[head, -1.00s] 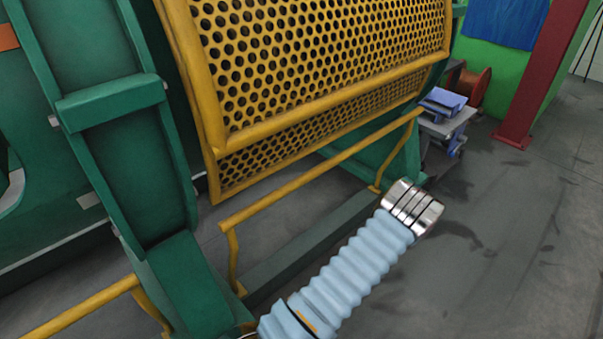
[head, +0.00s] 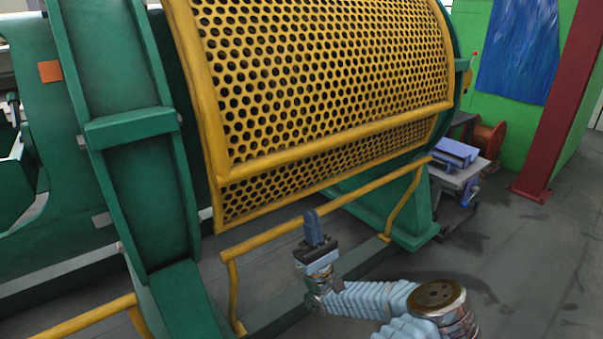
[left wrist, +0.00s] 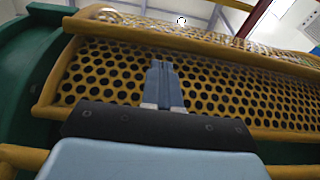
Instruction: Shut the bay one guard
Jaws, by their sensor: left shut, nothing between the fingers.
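The bay one guard (head: 330,75) is a curved yellow perforated panel with a tubular frame, between green machine frames in the head view. A second perforated strip (head: 310,175) shows under its lower bar. In the left wrist view the guard (left wrist: 110,80) fills the middle, above and beyond the fingers. My left gripper (head: 313,222) is shut and empty, pointing up just below the guard's lower edge, near the yellow rail. Its closed blue fingers also show in the left wrist view (left wrist: 162,85). Whether the fingertips touch the guard cannot be told. My right gripper is not in view.
A yellow rail (head: 330,205) runs along the front, close to my left gripper. A green upright (head: 130,130) stands at the left. A small cart (head: 455,165), a reel (head: 488,138) and a red column (head: 560,110) stand at the right. The floor at right is clear.

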